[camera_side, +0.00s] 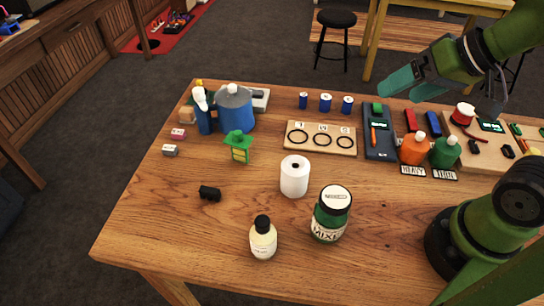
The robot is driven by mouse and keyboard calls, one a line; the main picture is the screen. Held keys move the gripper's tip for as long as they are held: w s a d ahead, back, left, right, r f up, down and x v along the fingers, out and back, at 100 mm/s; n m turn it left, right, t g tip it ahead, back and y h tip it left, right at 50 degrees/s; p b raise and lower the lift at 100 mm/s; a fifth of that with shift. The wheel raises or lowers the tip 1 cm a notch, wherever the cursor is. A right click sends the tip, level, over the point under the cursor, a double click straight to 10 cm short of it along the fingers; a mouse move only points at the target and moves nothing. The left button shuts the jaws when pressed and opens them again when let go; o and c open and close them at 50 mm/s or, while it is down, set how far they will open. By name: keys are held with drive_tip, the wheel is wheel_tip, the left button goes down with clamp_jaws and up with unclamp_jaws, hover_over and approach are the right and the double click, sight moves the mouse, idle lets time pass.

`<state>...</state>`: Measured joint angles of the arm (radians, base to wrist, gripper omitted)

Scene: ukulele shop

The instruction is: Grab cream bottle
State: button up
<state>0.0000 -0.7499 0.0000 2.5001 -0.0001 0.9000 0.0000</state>
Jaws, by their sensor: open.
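The cream bottle (263,240) stands upright near the table's front edge. It is a small cream-coloured bottle with a black cap and a label too small to read. My gripper (392,84) is open, with teal fingers pointing left. It is raised above the back right of the table, well apart from the cream bottle. Nothing shows between its fingers.
A green jar with a white lid (331,214) stands close right of the bottle. A white paper roll (295,177) is behind it, and a small black cylinder (210,193) lies to the left. Orange (413,149) and green (445,153) bottles stand farther right. The front left table is clear.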

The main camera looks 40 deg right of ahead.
drive_tip(key=w+a+f+n+g, duration=0.25)
drive_tip(key=a+n+g, duration=0.25)
drive_tip(key=a, duration=1)
drive_tip(key=g+h, duration=0.2)
hover_over(262, 230)
drive_tip(key=w+d, duration=0.1)
wheel_tip(262, 230, down, 2)
drive_tip(key=r+m, duration=0.1)
drive_tip(key=m, duration=0.1)
drive_tip(key=f, duration=1)
drive_tip(key=shift+w+a+f, duration=0.25)
drive_tip(key=shift+a+f, duration=0.1)
drive_tip(key=shift+f, duration=0.05)
drive_tip(key=shift+s+d+f, duration=0.15)
drive_tip(key=shift+f, duration=1.2)
drive_tip(key=shift+s+d+f, duration=0.1)
drive_tip(key=shift+d+f, duration=0.05)
drive_tip(key=shift+f, duration=1.2)
drive_tip(key=shift+c, duration=0.5)
drive_tip(key=c, duration=1.1)
